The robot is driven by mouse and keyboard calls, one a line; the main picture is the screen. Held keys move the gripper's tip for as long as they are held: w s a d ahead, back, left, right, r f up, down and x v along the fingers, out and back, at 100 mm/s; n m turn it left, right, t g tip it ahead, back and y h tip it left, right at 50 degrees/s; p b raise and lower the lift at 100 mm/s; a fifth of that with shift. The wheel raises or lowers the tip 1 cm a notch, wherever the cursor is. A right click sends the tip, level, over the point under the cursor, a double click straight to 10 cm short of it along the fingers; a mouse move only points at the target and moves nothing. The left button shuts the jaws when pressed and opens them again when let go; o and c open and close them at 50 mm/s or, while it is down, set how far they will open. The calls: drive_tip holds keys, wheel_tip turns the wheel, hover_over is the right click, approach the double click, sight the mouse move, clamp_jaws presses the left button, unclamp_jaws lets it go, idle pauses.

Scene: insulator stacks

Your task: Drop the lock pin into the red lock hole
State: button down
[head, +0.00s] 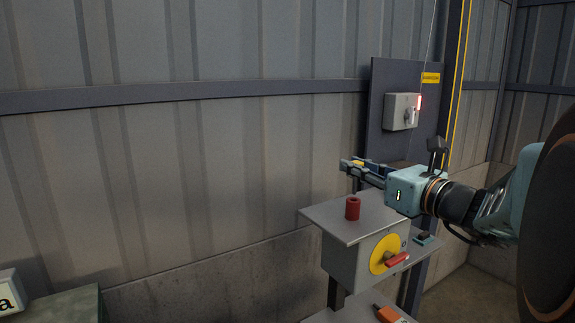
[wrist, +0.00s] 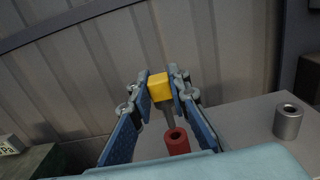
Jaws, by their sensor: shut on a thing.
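My gripper (wrist: 161,86) is shut on the lock pin (wrist: 160,86), which has a yellow block head and a grey shank pointing down. The red lock hole is a short red cylinder (head: 352,208) standing upright on the box top. In the wrist view the red cylinder (wrist: 177,142) shows its dark opening just below the pin's shank. I cannot tell whether the shank's tip touches it; they look apart in the head view.
A grey metal cylinder with a hole (wrist: 288,121) stands on the box top, right of the red one. The grey box (head: 345,258) has a yellow disc with a red handle (head: 397,260) on its front. A dark panel with a switch box (head: 402,111) stands behind.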

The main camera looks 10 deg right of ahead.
sight(354, 189)
drive_tip(key=shift+f, duration=0.15)
drive_tip(key=shift+f+b, duration=0.3)
drive_tip(key=shift+b, duration=0.1)
drive_tip(key=shift+f+b, duration=1.75)
drive_tip(key=shift+f, duration=0.35)
drive_tip(key=c, duration=1.8)
unclamp_jaws()
drive_tip(key=shift+o, duration=0.2)
wheel_tip(354, 189, up, 11)
drive_tip(key=p, duration=0.9)
drive_tip(key=shift+r+p, duration=0.1)
drive_tip(key=shift+p, duration=0.25)
drive_tip(key=shift+d, duration=0.1)
